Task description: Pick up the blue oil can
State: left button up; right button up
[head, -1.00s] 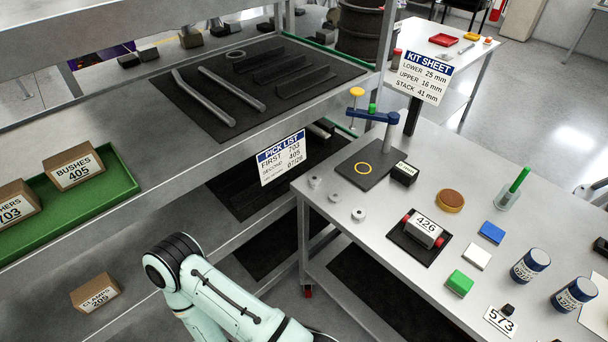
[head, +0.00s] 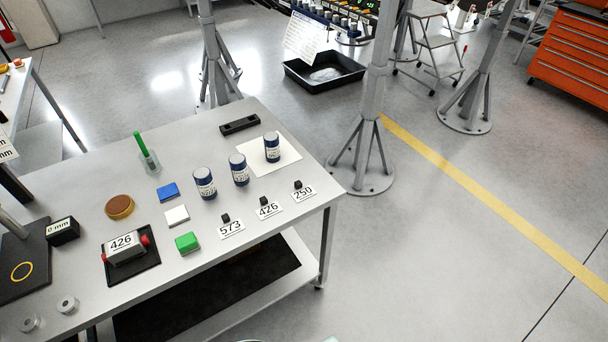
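Three blue cans with white labels and pale lids stand upright on the grey workbench (head: 290,208). The left blue can (head: 204,184) and the middle blue can (head: 238,171) stand on the bare top. The right blue can (head: 272,148) stands on a white sheet (head: 258,164). The print on their labels is too small to read surely. Neither of my grippers is in view, and nothing touches the cans.
Cards reading 573 (head: 231,229), 426 (head: 268,211) and 250 (head: 304,194) lie before the cans. A black slotted block (head: 240,125) lies behind. Green (head: 187,242), white (head: 177,215) and blue (head: 168,192) blocks sit left. A jack stand (head: 365,170) stands beyond the bench's right end.

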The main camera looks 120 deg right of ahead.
aim_at(271, 139)
jog(key=z, duration=1.8)
jog(key=k+z, duration=0.1)
jog(key=z, duration=0.3)
jog(key=k+l+z, duration=0.1)
jog(key=z, duration=0.3)
jog(key=k+l+z, duration=0.1)
jog(key=z, duration=0.3)
jog(key=k+l, duration=0.2)
jog(key=l, duration=0.15)
jog(key=k+l, duration=0.2)
jog(key=l, duration=0.15)
jog(key=k+l, duration=0.2)
jog(key=l, duration=0.15)
jog(key=i+l, duration=0.1)
jog(key=l, duration=0.55)
